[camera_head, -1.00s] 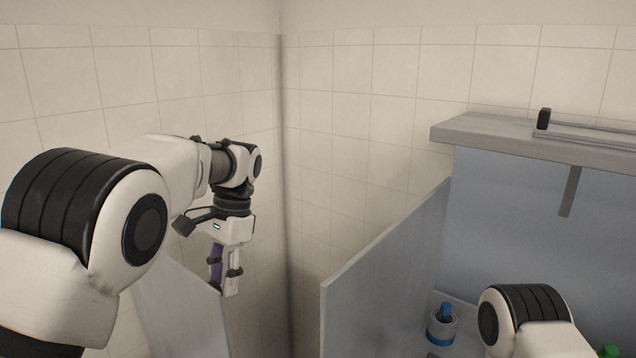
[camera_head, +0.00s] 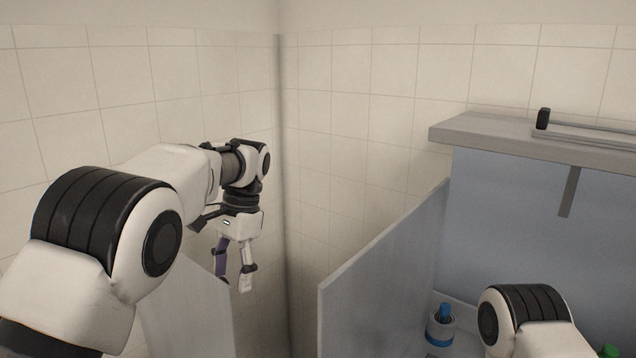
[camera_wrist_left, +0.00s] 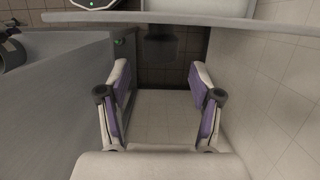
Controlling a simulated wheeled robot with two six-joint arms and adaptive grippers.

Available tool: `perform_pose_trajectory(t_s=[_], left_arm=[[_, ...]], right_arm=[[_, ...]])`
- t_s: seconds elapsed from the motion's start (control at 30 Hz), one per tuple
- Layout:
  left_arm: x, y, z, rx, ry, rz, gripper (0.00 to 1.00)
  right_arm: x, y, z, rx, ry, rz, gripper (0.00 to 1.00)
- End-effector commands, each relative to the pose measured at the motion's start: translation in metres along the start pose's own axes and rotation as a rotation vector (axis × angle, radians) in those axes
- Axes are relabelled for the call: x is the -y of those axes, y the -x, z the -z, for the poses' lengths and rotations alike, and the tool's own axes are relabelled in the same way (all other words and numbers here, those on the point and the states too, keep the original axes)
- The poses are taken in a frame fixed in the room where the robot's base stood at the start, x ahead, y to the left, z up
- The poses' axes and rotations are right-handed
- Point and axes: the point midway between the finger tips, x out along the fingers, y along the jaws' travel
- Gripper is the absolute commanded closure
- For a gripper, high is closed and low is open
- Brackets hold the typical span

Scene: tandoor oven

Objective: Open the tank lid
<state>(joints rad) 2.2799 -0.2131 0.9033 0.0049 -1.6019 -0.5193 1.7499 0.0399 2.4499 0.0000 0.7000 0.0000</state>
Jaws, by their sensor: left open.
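My left gripper (camera_head: 234,274) hangs fingers-down in the head view, near the tiled corner and above a light grey panel (camera_head: 187,315). In the left wrist view its two fingers (camera_wrist_left: 160,72) with purple pads are spread wide, with nothing between them. I cannot make out a tank lid for certain in either view. A grey slab-like edge (camera_wrist_left: 225,21) and a dark block (camera_wrist_left: 161,45) lie beyond the fingertips in the wrist view, apart from them. My right gripper is out of view; only part of my right arm shows at the lower right of the head view.
A tall grey panel (camera_head: 385,268) stands right of the gripper. Behind it is a ledge (camera_head: 490,132) with a rail and black knob (camera_head: 543,118). A blue-topped container (camera_head: 440,327) stands low between panels. The tiled wall (camera_head: 345,150) closes off the back.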

Motion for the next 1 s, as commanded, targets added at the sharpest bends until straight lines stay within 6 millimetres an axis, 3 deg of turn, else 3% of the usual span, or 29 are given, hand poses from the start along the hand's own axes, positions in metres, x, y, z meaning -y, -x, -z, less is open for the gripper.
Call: perform_pose_trajectory(t_s=[0.5,1.0], left_arm=[[0.000,0.045,0.001,-0.002,-0.001,0.001,0.35],[0.000,0.049,0.000,0.000,0.000,0.000,0.35]], right_arm=[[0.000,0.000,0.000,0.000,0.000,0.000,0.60],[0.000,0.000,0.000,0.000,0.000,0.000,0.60]])
